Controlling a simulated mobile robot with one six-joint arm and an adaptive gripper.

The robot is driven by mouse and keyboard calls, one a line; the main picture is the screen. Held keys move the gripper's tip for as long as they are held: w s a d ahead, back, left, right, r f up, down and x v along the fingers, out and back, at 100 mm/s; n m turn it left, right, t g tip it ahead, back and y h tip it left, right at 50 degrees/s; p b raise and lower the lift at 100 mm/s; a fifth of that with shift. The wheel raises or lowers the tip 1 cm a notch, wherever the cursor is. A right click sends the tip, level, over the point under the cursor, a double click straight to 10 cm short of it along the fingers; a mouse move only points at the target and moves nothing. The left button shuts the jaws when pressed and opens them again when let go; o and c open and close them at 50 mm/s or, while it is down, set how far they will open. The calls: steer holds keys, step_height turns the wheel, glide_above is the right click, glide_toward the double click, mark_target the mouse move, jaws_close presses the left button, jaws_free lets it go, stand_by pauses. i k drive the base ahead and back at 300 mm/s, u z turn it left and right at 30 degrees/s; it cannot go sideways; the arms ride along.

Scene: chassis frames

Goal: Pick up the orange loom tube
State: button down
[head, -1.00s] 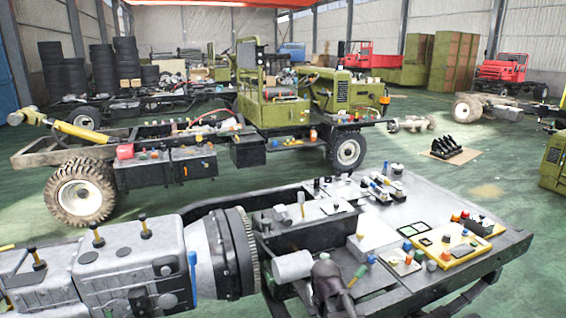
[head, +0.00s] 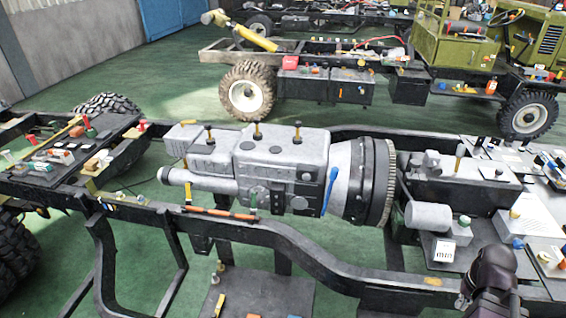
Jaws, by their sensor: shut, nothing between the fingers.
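The orange loom tube (head: 220,213) is a thin orange rod with dark bands. It lies along the top of the near black chassis rail, just below the grey gearbox, left of the middle of the head view. My gripper (head: 468,296) is a dark shape at the bottom right, partly cut off by the lower edge. It is shut and holds nothing. It is well to the right of the tube and apart from it.
The grey gearbox (head: 285,160) with a blue-handled tool (head: 330,185) fills the middle behind the tube. A white-grey cylinder (head: 428,215) and a crowded plate lie to the right. A dark tray of small parts (head: 75,155) is at left. Open gaps show between the rails.

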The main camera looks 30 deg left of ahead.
mark_target(233, 215)
steer(key=k, duration=1.35)
steer(key=u, duration=0.25)
steer(key=i, duration=0.5)
steer(key=u, duration=0.65)
steer(key=i, duration=0.6)
steer(key=u, duration=0.55)
steer(key=i, duration=0.8)
steer(key=u, duration=0.25)
